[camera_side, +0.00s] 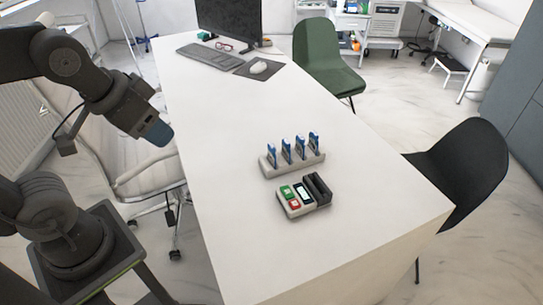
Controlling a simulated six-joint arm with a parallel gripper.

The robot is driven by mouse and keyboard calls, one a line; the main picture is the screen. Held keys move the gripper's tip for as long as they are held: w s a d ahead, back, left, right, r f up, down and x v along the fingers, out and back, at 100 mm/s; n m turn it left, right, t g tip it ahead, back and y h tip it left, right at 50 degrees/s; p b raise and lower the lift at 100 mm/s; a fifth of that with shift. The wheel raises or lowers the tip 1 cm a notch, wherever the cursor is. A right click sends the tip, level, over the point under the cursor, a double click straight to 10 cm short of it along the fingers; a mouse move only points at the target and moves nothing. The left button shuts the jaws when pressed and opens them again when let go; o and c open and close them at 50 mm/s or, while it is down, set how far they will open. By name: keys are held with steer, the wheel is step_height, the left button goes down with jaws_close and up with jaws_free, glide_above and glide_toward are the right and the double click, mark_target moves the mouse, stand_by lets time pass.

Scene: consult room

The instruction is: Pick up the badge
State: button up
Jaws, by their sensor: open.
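Several blue-and-white upright badges stand in a row in a pale holder (266,170) on the white table. One is the leftmost badge (272,154) and another is the rightmost badge (314,139). They look alike, and I cannot tell which one the task names. My gripper (162,135) has blue ends and hangs left of the table's left edge, above the office chair, well apart from the badges. It is open, with nothing seen in it.
A small device (292,205) with green and red keys and a dark slotted block sits in front of the holder. A keyboard (208,55), mouse (259,67) and monitor (228,18) stand at the far end. The white table (225,125) is bare between them.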

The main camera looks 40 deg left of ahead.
steer(key=n+g+y, duration=0.4)
steer(key=n, duration=0.9)
glide_above(272, 146)
steer(key=s+d, duration=0.2)
steer(key=d, duration=0.3)
step_height(272, 146, down, 15)
steer(key=shift+n, duration=0.3)
steer(key=x, duration=0.8)
steer(key=shift+w+a+f, duration=0.15)
steer(key=shift+a+f, duration=0.1)
steer(key=shift+a, duration=0.05)
steer(key=shift+a+x, duration=0.2)
steer(key=shift+x, duration=1.25)
steer(key=shift+a+x, duration=0.15)
steer(key=shift+x, duration=1.3)
steer(key=shift+w+r, duration=0.1)
steer(key=shift+r, duration=0.1)
steer(key=shift+c, duration=0.2)
